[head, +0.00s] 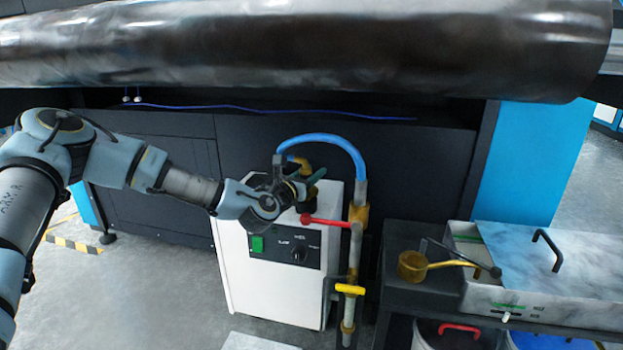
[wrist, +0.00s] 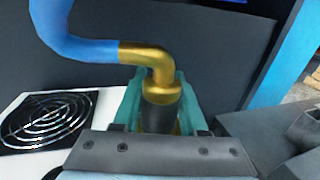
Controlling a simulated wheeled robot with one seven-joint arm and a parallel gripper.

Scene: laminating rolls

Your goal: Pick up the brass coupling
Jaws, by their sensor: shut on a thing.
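The brass coupling (wrist: 153,60) is a brass elbow with a dark collar below it, at the end of a blue hose. In the wrist view it stands upright between the two teal fingers of my gripper (wrist: 160,95), which are shut on it from both sides. In the head view my gripper (head: 312,182) is over the top of the white box unit (head: 275,285), and the brass coupling (head: 303,164) shows partly behind it. The coupling's lower end is hidden, so I cannot tell whether it touches the unit.
The blue hose (head: 335,141) arches right to a brass-fitted pipe (head: 355,240) with red and yellow handles. A large dark roll (head: 300,45) spans above. A fan grille (wrist: 45,120) lies left.

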